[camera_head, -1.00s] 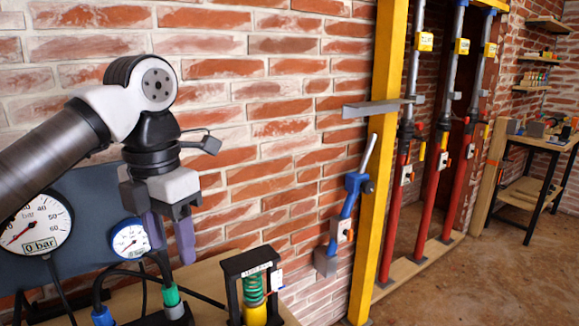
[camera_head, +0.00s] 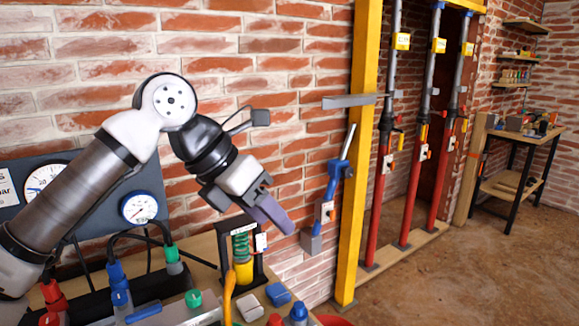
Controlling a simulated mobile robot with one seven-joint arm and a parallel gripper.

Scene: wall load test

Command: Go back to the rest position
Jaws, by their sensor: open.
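My gripper (camera_head: 276,216) hangs in front of the brick wall, its purple fingers pointing down and to the right. The two fingers overlap from this side, and nothing shows between them. It is in the air above and beside the small black frame with the green spring and yellow cylinder (camera_head: 243,255). The white and black arm joints bend above it, and a small camera-like part (camera_head: 260,118) sticks out on a bracket. No marked rest position shows.
A bench (camera_head: 196,250) below holds hoses, connectors and small blocks. A gauge panel (camera_head: 95,190) stands at left. A blue lever tool (camera_head: 335,180) hangs by the yellow post (camera_head: 355,200). Red props (camera_head: 380,215) stand behind. The floor (camera_head: 470,270) at right is clear.

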